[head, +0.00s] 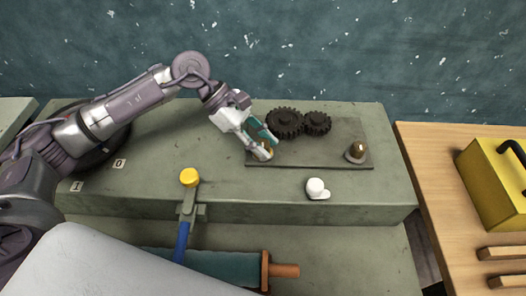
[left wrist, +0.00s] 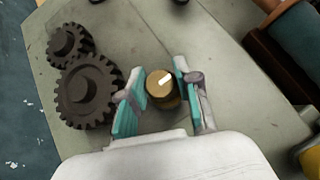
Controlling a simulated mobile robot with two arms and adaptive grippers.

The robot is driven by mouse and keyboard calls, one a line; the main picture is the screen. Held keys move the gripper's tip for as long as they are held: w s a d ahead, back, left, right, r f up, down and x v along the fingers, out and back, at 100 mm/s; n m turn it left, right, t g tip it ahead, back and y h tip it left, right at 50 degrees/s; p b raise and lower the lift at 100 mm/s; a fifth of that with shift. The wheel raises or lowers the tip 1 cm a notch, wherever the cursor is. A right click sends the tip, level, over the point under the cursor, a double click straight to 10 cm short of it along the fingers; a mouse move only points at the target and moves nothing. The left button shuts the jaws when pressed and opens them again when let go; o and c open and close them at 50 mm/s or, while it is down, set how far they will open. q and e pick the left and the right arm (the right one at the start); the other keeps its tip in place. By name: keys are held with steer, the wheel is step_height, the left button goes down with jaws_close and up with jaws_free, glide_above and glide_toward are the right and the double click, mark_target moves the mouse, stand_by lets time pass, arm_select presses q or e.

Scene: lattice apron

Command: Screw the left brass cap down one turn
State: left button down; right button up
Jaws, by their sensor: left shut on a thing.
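The left brass cap (head: 263,153) is at the left end of a dark flat plate (head: 320,159) on the grey-green bench. In the left wrist view the cap (left wrist: 160,84) shows its round top with a white mark pointing up and right. My left gripper (head: 262,146) is shut on the cap, with one teal-padded finger on each side of it; the fingers partly hide the cap in the head view. A second, darker brass cap (head: 356,151) stands at the plate's right end. My right gripper is not in view.
Two dark gears (head: 285,123) sit on the plate just behind the left cap. A white knob (head: 316,187) is in front of the plate. A lever with a yellow knob (head: 189,177) stands at the bench's front edge. A yellow box (head: 494,185) is on the wooden table at right.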

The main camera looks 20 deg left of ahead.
arm_select(q)
steer(key=shift+m+g+b, duration=0.5)
steer(key=shift+m+b, duration=0.1)
steer(key=shift+b, duration=0.1)
steer(key=c, duration=1.1)
jaws_free()
steer(key=v, duration=1.2)
